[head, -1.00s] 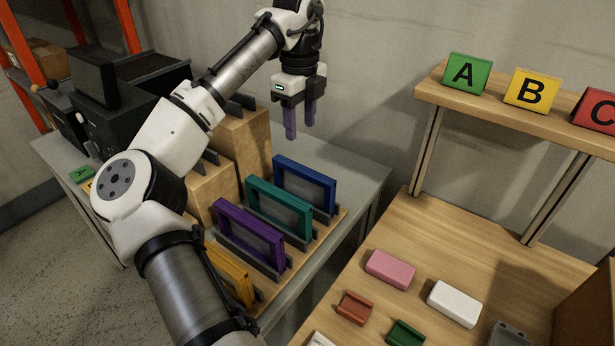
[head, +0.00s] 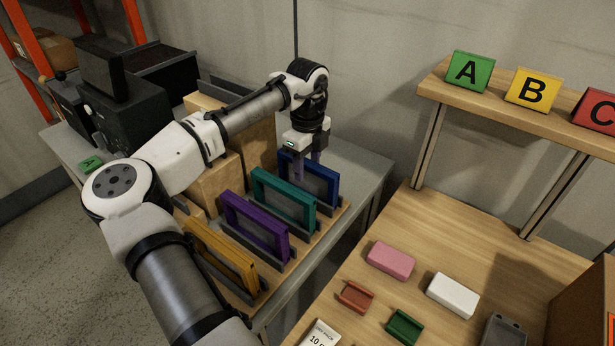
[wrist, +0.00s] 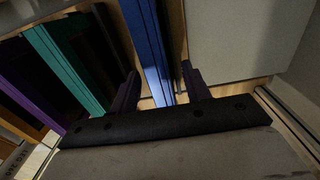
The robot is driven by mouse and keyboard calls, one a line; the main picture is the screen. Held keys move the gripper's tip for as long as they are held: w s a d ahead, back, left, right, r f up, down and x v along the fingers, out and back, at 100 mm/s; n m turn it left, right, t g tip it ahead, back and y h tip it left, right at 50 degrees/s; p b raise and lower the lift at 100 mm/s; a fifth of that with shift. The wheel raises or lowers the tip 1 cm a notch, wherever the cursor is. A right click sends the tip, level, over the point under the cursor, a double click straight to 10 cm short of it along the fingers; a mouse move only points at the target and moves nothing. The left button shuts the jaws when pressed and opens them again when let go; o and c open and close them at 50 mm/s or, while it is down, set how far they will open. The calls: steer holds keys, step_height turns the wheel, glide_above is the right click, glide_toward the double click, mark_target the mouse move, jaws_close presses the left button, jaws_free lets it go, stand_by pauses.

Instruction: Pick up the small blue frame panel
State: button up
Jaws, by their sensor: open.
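The small blue frame panel (head: 331,187) stands upright at the back end of a row of coloured frames in a wooden rack. My gripper (head: 308,168) is open and points down at it. In the head view its fingers overlap the upper part of the blue frame. In the wrist view the blue panel (wrist: 150,50) runs between my two purple fingers (wrist: 160,92), one on each side, with a gap visible on the right. I cannot tell whether either finger touches it.
A teal frame (head: 268,195) stands just in front of the blue one, then a purple frame (head: 255,228) and a yellow frame (head: 222,256). Tall wooden blocks (head: 262,140) stand left of the rack. A wooden bench (head: 440,235) with small coloured parts is at right.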

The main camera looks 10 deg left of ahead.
steer(key=shift+f, duration=0.25)
jaws_close()
steer(key=shift+r, duration=0.1)
stand_by(0.3)
step_height(320, 180, up, 20)
steer(key=shift+b, duration=0.45)
